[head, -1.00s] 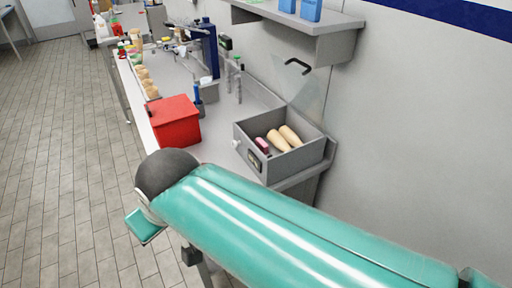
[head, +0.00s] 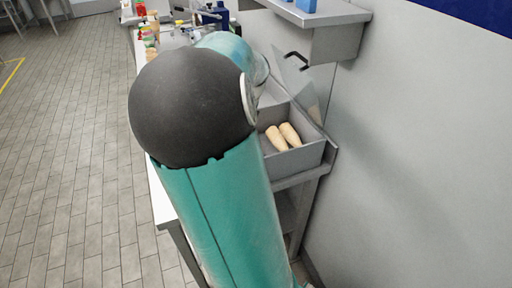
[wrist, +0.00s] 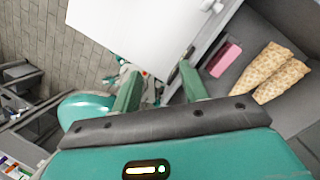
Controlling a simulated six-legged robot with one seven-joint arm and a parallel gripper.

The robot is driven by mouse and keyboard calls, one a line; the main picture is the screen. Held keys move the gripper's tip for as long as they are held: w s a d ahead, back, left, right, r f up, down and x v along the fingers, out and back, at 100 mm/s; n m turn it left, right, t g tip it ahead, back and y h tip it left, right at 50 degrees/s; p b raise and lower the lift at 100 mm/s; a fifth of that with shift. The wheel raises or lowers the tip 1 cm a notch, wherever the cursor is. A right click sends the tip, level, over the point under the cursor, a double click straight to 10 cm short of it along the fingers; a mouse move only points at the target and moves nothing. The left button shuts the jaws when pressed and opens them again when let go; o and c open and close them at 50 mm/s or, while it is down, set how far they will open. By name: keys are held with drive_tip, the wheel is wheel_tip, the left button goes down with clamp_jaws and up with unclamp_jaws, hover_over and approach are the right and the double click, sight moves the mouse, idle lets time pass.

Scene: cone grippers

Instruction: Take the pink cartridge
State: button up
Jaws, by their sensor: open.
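The pink cartridge (wrist: 224,59) lies in the open grey box (wrist: 218,36), near the wall beside my gripper, in the wrist view. Two beige cone-shaped pieces lie just right of it in the same box. My gripper (wrist: 159,72) is open, with nothing between its two green fingers. Its right finger is close to the box wall, left of the cartridge and apart from it. In the head view my arm hides the gripper and the cartridge; the grey box (head: 302,158) shows only in part.
The beige cones (head: 290,135) also show in the head view. A clear lid with a black handle (head: 296,57) stands raised behind the box, against the wall. A grey shelf (head: 325,18) overhangs the bench. A white surface (wrist: 130,35) lies left of the box.

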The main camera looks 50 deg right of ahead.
drive_tip(key=s+d+r+m+h, duration=0.2)
drive_tip(key=d+r+m+h, duration=0.15)
drive_tip(key=d+m, duration=0.5)
drive_tip(key=shift+g+y, duration=0.3)
drive_tip(key=shift+y, duration=0.05)
drive_tip(key=f, duration=0.4)
drive_tip(key=w+f, duration=0.1)
drive_tip(key=f, duration=0.4)
drive_tip(key=w+d+f, duration=0.1)
drive_tip(key=f, duration=0.3)
drive_tip(key=shift+w+d+f, duration=0.1)
drive_tip(key=shift+w+f, duration=0.05)
drive_tip(key=shift+w, duration=0.05)
clamp_jaws()
